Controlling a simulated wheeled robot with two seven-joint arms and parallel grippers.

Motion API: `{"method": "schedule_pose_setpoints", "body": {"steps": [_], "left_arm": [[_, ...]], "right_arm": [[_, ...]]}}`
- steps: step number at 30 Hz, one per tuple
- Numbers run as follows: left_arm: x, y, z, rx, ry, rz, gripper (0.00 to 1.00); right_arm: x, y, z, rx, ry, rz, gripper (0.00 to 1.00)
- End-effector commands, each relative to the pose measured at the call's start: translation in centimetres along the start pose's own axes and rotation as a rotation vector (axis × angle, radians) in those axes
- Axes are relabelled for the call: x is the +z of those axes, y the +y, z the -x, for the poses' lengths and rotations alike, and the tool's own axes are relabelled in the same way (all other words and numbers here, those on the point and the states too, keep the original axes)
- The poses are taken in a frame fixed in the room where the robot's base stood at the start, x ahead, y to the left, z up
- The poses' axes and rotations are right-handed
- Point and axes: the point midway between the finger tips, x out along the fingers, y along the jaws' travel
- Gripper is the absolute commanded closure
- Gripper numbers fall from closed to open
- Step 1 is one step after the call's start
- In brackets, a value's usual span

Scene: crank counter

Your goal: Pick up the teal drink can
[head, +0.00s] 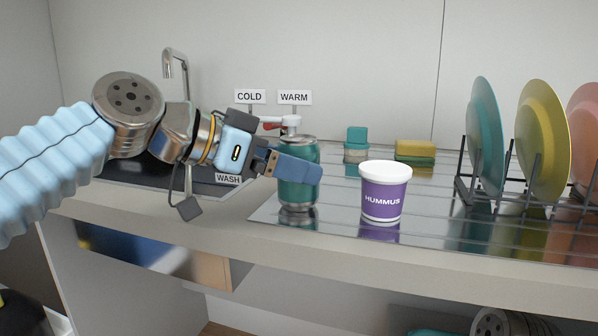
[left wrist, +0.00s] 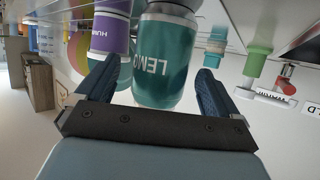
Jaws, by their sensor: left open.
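The teal drink can (head: 304,189) stands upright on the shiny steel surface, left of the hummus tub. In the head view my left gripper (head: 300,170) reaches in from the left and covers part of the can. In the left wrist view the can (left wrist: 164,62), with lettering "LEMO", lies between my two open fingers (left wrist: 155,88). The fingers sit on either side of it, and I cannot tell whether they touch it. My right gripper does not show.
A purple hummus tub (head: 386,192) with a white lid stands close right of the can. A dish rack with plates (head: 487,135) is at the right. Sponges (head: 415,150) and a teal-topped container (head: 356,146) are behind. The sink and tap (head: 174,62) are at the left.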

Motion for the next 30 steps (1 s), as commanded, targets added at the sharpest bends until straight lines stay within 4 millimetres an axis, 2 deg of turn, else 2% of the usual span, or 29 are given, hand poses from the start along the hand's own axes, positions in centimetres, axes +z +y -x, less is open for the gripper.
{"method": "schedule_pose_setpoints", "body": {"steps": [3,5,13,23,24,30], "left_arm": [[0.0,0.0,-1.9,0.002,-0.002,-0.001,0.05],[0.0,0.0,-2.4,0.001,0.0,-0.002,0.05],[0.0,0.0,-2.7,0.0,0.0,-0.001,0.07],[0.0,0.0,-2.6,-0.001,0.0,-0.001,0.57],[0.0,0.0,-2.6,-0.001,0.001,-0.001,0.6],[-0.1,0.0,-2.6,-0.001,0.001,-0.001,0.6]], "right_arm": [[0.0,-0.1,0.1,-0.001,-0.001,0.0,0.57],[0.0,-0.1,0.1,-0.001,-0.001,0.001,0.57],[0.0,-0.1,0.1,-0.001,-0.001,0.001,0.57],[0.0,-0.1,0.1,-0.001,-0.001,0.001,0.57],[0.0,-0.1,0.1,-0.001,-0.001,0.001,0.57],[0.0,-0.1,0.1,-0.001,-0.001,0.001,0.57]]}}
